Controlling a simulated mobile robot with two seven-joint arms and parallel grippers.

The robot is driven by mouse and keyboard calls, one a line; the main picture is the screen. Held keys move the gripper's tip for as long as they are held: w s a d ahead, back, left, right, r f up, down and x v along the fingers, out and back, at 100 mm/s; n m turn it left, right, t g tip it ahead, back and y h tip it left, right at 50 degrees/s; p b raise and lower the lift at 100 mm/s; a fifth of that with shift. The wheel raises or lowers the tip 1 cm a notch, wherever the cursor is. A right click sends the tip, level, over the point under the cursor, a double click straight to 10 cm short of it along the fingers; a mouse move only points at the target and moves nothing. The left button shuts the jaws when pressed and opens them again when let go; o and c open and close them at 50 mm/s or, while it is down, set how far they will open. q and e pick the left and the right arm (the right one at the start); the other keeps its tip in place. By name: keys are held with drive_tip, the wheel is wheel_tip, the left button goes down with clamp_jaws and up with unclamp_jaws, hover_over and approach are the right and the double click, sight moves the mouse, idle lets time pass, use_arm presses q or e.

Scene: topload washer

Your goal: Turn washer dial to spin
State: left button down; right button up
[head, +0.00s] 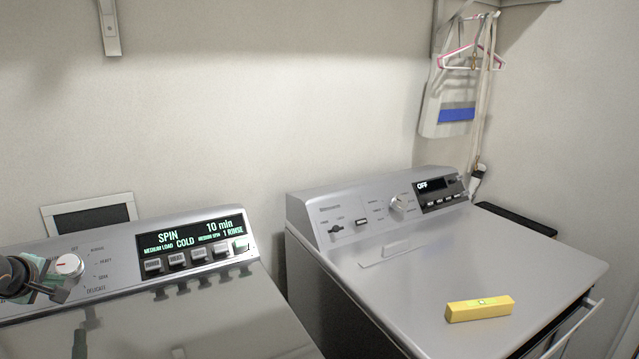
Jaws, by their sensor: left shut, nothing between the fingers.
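The washer (190,320) stands at the lower left, with a grey control panel along its back. Its round dial (69,266) is white with a red mark and has printed settings around it. The washer display (190,235) is lit and reads SPIN, 10 min, COLD, MEDIUM LOAD and 1 RINSE. My left gripper (55,290) comes in at the left edge, shut and empty, just left of and below the dial. Whether it touches the dial I cannot tell. My right gripper is out of view.
Several buttons (199,255) sit under the washer display. A second machine (420,285) stands to the right, its display (433,187) reading OFF. A yellow box (479,308) lies on its top. Hangers (470,60) and an ironing board (448,105) hang on the back wall.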

use_arm(q)
drive_tip(key=shift+s+a+f+b, duration=0.1)
drive_tip(key=shift+s+f+b, duration=0.05)
drive_tip(key=shift+b, duration=0.15)
drive_tip(key=w+r+p+v, duration=0.1)
drive_tip(key=p+v, duration=0.1)
drive_tip(key=v, duration=0.4)
idle(0.3)
drive_tip(key=shift+f, duration=0.1)
